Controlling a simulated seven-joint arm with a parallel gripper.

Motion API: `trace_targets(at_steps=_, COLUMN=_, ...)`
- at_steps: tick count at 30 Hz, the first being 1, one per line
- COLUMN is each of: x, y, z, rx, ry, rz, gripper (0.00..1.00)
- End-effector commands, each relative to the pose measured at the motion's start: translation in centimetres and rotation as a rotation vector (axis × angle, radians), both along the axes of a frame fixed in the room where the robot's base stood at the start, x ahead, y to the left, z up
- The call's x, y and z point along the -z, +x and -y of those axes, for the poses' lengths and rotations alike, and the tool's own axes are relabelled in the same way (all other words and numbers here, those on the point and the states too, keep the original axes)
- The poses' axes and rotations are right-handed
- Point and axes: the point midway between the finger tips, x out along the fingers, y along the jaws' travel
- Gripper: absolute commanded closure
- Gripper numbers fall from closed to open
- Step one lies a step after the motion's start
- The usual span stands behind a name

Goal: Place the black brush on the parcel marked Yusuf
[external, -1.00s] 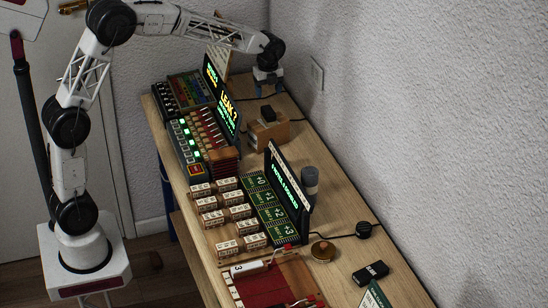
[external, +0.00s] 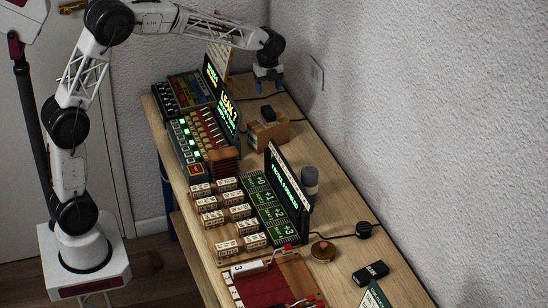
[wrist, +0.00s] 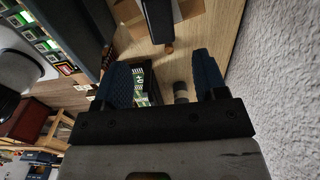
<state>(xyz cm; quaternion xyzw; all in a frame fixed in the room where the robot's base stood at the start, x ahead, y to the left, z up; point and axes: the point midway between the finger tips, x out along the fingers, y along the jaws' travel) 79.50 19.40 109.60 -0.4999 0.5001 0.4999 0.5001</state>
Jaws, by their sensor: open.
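A small black block (external: 267,113), which looks like the black brush, rests on top of a brown cardboard parcel (external: 272,133) near the wall side of the bench. I cannot read any name on the parcel. My gripper (external: 269,86) is in the air beyond the parcel toward the far end of the bench, apart from both. In the wrist view my gripper (wrist: 163,62) is open, with nothing between its blue fingers. A dark bar with a brown end (wrist: 158,18) shows at the top of that view; I cannot tell if it is the brush.
An upright sign reading LEAK? (external: 228,100) stands left of the parcel, and a second black display (external: 288,190) nearer the camera. A grey cylinder (external: 310,180) stands beside it. Several small lettered blocks fill the middle left. The textured wall bounds the right.

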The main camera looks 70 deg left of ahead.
Motion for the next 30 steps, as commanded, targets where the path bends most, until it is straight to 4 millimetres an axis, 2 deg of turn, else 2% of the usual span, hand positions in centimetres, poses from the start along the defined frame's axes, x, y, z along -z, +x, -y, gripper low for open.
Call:
trace_targets(at_steps=8, x=-0.9, y=-1.1, z=0.8, rx=-0.037, ry=0.001, rz=0.007, gripper=0.34)
trace_targets(at_steps=14, x=-2.9, y=-4.2, z=3.1, rx=-0.147, ry=0.003, rz=0.025, gripper=0.34)
trace_targets(at_steps=22, x=-6.3, y=-11.2, z=7.3, rx=-0.379, ry=-0.003, rz=0.064, gripper=0.34)
trace_targets(at_steps=30, x=-8.3, y=-18.8, z=11.1, rx=-0.622, ry=-0.021, rz=0.099, gripper=0.34)
